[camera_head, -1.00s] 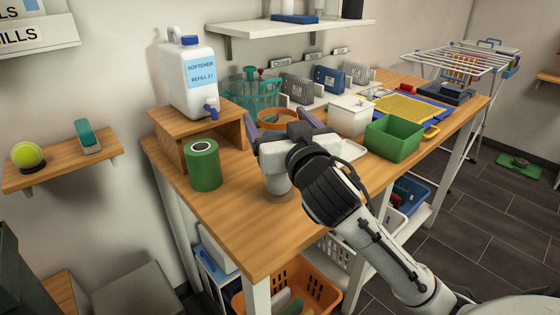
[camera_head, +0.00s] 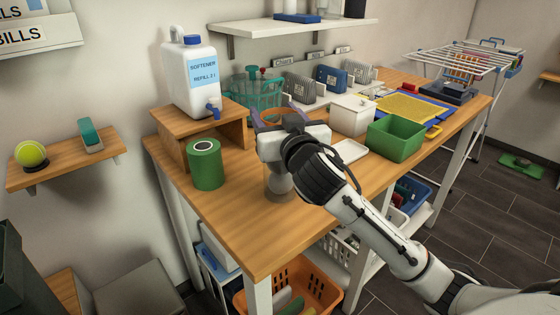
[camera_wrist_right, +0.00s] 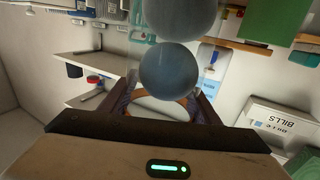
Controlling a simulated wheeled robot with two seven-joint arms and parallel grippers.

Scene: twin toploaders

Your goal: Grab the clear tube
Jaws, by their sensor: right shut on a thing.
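The clear tube (camera_head: 279,186) stands on the wooden table, below and behind my right gripper in the head view. It is see-through, with greyish balls inside. In the right wrist view the tube (camera_wrist_right: 168,72) lies between and beyond the purple fingers, with two grey-blue balls showing. My right gripper (camera_head: 279,115) has its two fingers shut around the tube's sides; its body and wrist hide much of the tube in the head view. My left gripper is not in view.
A green cylinder (camera_head: 206,166) stands left of the tube, by a wooden riser (camera_head: 180,143) with a softener jug (camera_head: 190,75). A teal basket (camera_head: 257,92) is behind. A white box (camera_head: 351,116) and green bin (camera_head: 395,139) stand to the right. The table's front-left is clear.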

